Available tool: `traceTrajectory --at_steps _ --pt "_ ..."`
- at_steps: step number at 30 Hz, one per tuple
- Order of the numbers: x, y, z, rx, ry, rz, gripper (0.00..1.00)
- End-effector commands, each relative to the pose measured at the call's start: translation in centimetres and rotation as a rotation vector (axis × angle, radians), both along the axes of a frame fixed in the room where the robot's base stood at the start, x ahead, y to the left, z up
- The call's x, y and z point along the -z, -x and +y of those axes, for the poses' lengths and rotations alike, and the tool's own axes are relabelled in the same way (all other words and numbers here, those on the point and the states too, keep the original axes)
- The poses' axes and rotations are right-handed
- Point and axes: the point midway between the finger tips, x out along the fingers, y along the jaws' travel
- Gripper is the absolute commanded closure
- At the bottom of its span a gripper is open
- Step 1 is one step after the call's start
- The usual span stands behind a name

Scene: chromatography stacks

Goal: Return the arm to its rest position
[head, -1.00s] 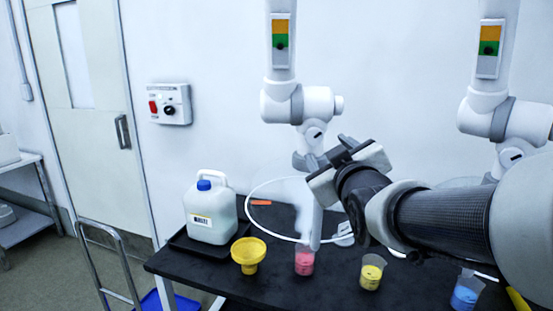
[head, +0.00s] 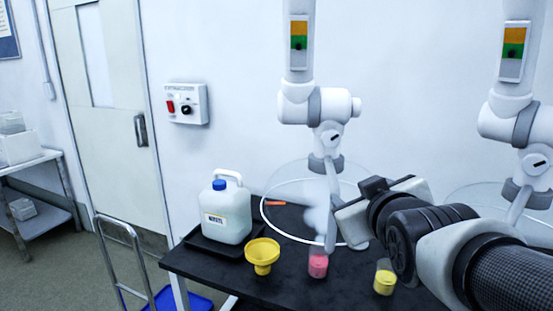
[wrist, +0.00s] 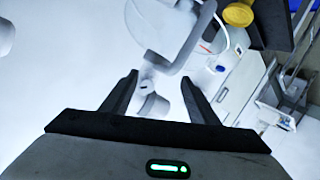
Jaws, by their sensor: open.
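My arm reaches in from the lower right of the head view. My gripper (head: 368,203) is held above the black bench (head: 275,290), in front of the wall. In the wrist view the two dark fingers of my gripper (wrist: 158,92) stand apart with nothing between them. A white arm-like stand shows beyond them. No object is in my grasp.
On the bench are a white jug (head: 226,220) with a blue cap, a yellow funnel (head: 262,252), a pink cup (head: 318,262) and a yellow cup (head: 385,278). White jointed stands (head: 322,106) rise behind. A cart frame (head: 120,255) is at left.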

Motion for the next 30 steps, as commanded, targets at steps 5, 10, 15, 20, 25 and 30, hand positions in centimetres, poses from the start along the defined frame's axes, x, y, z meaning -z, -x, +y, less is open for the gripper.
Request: traceTrajectory --at_steps 5,10,15,20,25,30 --pt "5.5 5.6 0.1 0.095 -0.16 0.321 0.46" --pt "8.9 11.1 0.7 0.175 -0.263 0.56 0.46" --pt "10.9 16.8 1.5 0.25 -0.339 0.768 0.46" --pt "5.6 16.5 1.5 0.249 -0.336 0.763 0.46" --pt "1.0 16.5 1.4 0.249 -0.336 0.763 0.46" --pt "-2.9 16.5 1.4 0.249 -0.336 0.763 0.46"
